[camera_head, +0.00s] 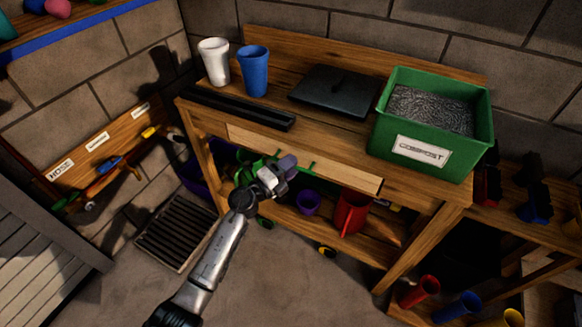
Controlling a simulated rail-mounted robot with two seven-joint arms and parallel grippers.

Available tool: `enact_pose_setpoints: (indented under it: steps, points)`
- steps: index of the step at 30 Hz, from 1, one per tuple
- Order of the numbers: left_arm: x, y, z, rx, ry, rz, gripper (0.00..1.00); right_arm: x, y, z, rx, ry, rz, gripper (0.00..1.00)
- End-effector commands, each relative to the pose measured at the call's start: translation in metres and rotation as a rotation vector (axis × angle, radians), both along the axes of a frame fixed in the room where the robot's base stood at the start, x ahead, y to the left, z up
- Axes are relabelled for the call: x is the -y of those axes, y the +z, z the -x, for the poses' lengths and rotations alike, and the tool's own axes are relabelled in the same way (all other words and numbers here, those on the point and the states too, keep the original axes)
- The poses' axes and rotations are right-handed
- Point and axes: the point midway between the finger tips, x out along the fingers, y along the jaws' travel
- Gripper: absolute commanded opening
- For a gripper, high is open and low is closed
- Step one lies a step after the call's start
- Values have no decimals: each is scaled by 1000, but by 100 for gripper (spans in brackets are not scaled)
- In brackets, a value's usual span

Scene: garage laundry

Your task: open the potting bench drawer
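The potting bench (265,42) is wooden and stands against the block wall. Its drawer (345,172) has a long pale wood front under the bench top, and it looks flush with the frame. Small green parts that look like a handle (311,168) show at the middle of the drawer front. My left gripper (287,166) is just in front of the drawer's lower edge, beside these green parts, and partly covers them. I cannot tell whether it touches them or whether its fingers are apart. My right gripper is not in view.
On the bench top are a white cup (214,62), a blue cup (253,71), a black tray (238,107), a dark flat lid (334,91) and a green compost bin (424,172). A red watering can (350,213) and purple pot (308,202) sit below.

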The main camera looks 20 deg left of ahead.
Motion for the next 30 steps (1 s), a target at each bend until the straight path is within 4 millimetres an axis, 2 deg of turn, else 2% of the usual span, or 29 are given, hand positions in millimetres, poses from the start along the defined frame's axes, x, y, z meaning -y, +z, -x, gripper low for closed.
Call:
enact_pose_setpoints:
  steps: [11,23,30]
  points:
    - [2,1,-3,0,0,0,37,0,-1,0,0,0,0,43]
    - [2,1,-3,0,0,0,0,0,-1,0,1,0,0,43]
    - [2,1,-3,0,0,0,0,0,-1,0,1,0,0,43]
